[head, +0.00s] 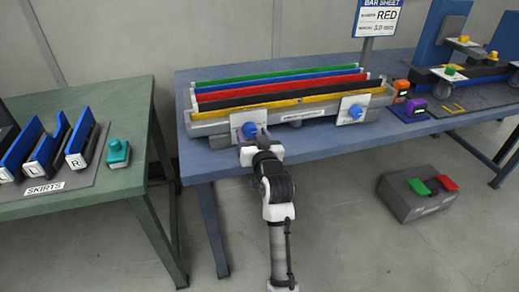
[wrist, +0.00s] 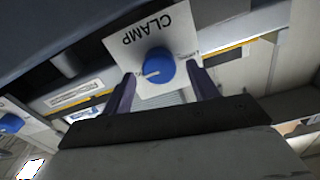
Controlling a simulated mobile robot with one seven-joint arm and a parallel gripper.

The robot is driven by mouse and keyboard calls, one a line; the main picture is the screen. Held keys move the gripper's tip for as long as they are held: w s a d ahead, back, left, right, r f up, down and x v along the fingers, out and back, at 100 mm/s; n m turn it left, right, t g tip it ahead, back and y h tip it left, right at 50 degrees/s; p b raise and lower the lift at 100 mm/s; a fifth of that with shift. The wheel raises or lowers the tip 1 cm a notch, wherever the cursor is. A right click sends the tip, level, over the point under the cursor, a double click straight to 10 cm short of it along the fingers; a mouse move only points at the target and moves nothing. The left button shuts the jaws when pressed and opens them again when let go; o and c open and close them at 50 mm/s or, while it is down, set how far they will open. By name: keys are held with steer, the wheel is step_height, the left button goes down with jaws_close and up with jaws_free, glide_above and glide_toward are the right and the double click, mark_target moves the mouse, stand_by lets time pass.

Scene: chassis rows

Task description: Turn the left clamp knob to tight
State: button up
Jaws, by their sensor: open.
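The left clamp knob (head: 250,130) is a round blue knob on a white plate on the front of the grey bar fixture (head: 215,128). In the wrist view the knob (wrist: 158,65) sits on a plate (wrist: 180,35) reading CLAMP upside down. A white mark on the knob points to the picture's lower left. My gripper (head: 254,138) is at the left knob. In the wrist view its open fingers stand on either side of the knob, with gaps visible. The right clamp knob (head: 355,112) is blue too and stands clear of my gripper.
Green, blue, red, black and yellow bars lie in the fixture on the blue table (head: 330,143). Orange and purple blocks (head: 414,107) stand right of it. A green table (head: 120,185) with skirts is at left. A grey box (head: 415,203) with green and red pedals is on the floor.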

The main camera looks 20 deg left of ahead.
steer(key=b+v, duration=0.2)
steer(key=v, duration=1)
steer(key=shift+s+d+b, duration=0.2)
steer(key=shift+s+b, duration=0.05)
steer(key=shift+b, duration=0.05)
